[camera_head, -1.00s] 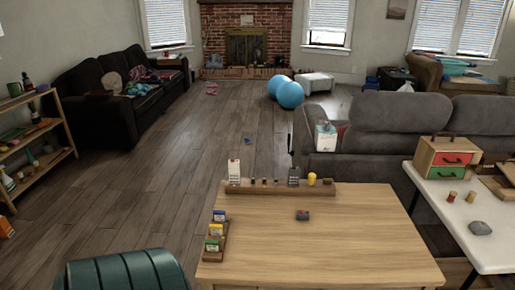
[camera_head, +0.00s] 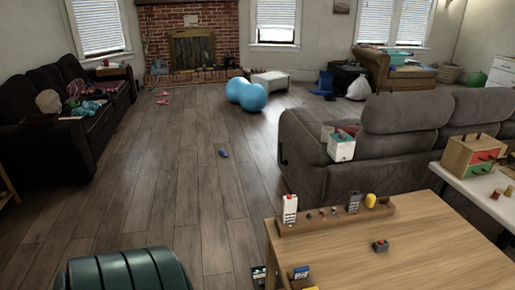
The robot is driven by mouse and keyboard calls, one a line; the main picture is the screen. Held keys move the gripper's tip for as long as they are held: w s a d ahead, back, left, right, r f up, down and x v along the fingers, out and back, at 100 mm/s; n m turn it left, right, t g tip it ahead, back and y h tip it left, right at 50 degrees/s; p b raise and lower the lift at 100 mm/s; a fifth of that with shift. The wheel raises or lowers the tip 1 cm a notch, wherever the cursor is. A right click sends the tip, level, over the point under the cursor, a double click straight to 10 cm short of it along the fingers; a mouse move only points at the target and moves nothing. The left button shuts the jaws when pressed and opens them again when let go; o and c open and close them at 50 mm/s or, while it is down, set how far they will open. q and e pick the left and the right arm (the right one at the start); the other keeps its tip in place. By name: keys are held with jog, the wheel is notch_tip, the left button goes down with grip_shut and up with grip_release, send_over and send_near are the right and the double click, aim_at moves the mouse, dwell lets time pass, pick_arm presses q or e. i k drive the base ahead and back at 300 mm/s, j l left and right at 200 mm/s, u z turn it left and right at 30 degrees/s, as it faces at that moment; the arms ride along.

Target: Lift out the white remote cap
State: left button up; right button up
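A white upright remote-like piece (camera_head: 290,209) stands at the left end of a long wooden rack (camera_head: 330,220) on the wooden table (camera_head: 400,258). Whether its cap is a separate part is too small to tell. A dark grey upright piece (camera_head: 354,202) and a yellow piece (camera_head: 370,200) stand at the rack's right end, with several small dark pegs between. Neither of my grippers is in view.
A small grey-and-red block (camera_head: 380,245) lies on the table. Small cards (camera_head: 301,272) stand at its near left edge. A grey sofa (camera_head: 380,140) stands behind the table; a white side table (camera_head: 490,190) is to the right. The floor left of the table is mostly clear.

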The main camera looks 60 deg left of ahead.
aim_at(286, 202)
jog(key=k+j, duration=0.15)
jog(key=j, duration=0.2)
jog(key=k+j, duration=0.2)
jog(key=j, duration=0.2)
jog(key=k+j, duration=0.15)
jog(key=j, duration=0.2)
